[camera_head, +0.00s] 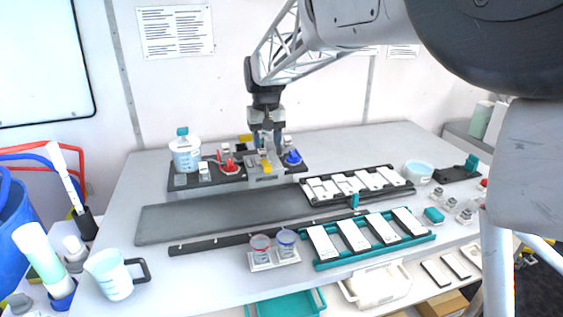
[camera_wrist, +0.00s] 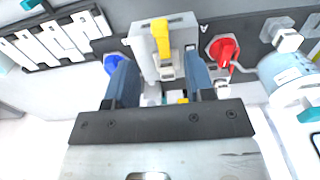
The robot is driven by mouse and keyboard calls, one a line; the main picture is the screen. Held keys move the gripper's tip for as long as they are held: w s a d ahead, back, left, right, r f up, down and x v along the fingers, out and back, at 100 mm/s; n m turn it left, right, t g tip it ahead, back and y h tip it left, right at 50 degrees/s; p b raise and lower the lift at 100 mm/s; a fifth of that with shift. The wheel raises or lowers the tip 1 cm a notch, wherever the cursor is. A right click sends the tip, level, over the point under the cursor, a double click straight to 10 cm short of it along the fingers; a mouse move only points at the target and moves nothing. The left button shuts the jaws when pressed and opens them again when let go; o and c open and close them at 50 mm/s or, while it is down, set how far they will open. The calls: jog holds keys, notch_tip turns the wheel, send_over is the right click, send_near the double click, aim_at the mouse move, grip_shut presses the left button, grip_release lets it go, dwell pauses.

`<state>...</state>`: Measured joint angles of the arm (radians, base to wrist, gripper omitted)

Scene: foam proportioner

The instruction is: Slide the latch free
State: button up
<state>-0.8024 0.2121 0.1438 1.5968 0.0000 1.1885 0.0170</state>
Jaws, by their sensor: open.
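A yellow latch handle (camera_wrist: 161,38) sits on a pale grey block (camera_wrist: 148,68). In the head view the yellow latch (camera_head: 266,166) shows at the front of the grey block (camera_head: 268,179), on the dark panel at the back of the bench. My gripper (camera_wrist: 157,66) is open, with its two blue-grey fingers apart on either side of the block's middle. The yellow handle lies beyond the fingertips in the wrist view, and nothing is seen held. In the head view my gripper (camera_head: 267,148) points down just behind and above the latch. Whether a finger touches the block I cannot tell.
A red knob (camera_wrist: 222,49) and a blue knob (camera_wrist: 112,63) flank the block. A white tub (camera_head: 186,155) stands at the panel's left end. A rack of white strips (camera_head: 355,184) lies to the right. The dark mat (camera_head: 215,218) in front is clear.

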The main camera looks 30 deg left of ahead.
aim_at(267, 165)
jog(key=shift+f, duration=3.85)
grip_shut()
